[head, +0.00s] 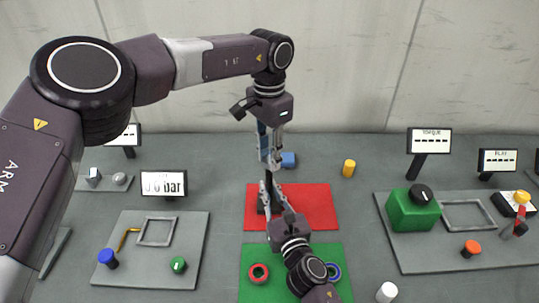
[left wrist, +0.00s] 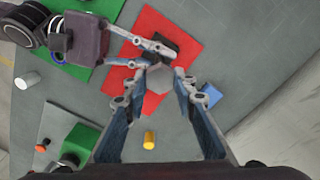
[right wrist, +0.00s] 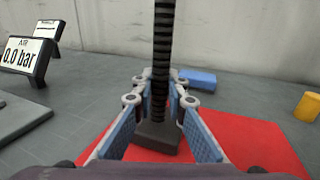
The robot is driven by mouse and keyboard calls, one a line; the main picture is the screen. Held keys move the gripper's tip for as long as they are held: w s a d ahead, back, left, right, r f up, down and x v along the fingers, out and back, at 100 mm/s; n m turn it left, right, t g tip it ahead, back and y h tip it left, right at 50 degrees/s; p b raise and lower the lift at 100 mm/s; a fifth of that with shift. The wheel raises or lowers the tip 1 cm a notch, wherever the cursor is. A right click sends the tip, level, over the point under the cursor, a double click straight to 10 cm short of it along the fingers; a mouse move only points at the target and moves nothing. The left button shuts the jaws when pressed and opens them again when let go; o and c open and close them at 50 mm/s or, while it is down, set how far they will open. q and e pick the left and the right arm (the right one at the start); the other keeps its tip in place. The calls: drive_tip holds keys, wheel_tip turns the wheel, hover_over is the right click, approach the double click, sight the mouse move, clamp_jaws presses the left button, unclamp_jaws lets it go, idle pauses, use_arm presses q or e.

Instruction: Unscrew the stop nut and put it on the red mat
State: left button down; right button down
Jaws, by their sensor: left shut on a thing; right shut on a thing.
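The screw jack has a dark block base (right wrist: 158,138) and a black threaded spindle (right wrist: 164,50) that stands upright and runs out of the top of the right wrist view. Its base is on the red mat (head: 315,205). A grey hexagonal stop nut (left wrist: 158,77) shows from above in the left wrist view, between the fingertips of my left gripper (head: 270,162), which is shut on it. My right gripper (right wrist: 160,95) is lower down and shut around the spindle, above the base. The nut's lower side is hidden.
A green mat (head: 290,258) with a red ring (head: 259,272) and a blue ring (head: 334,270) lies nearer. A blue block (head: 288,159) and yellow cylinder (head: 348,168) stand behind the red mat. Fixture plates lie left (head: 195,225) and right (head: 410,255). The right part of the red mat is clear.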

use_arm(q)
drive_tip(key=c, duration=1.6)
unclamp_jaws()
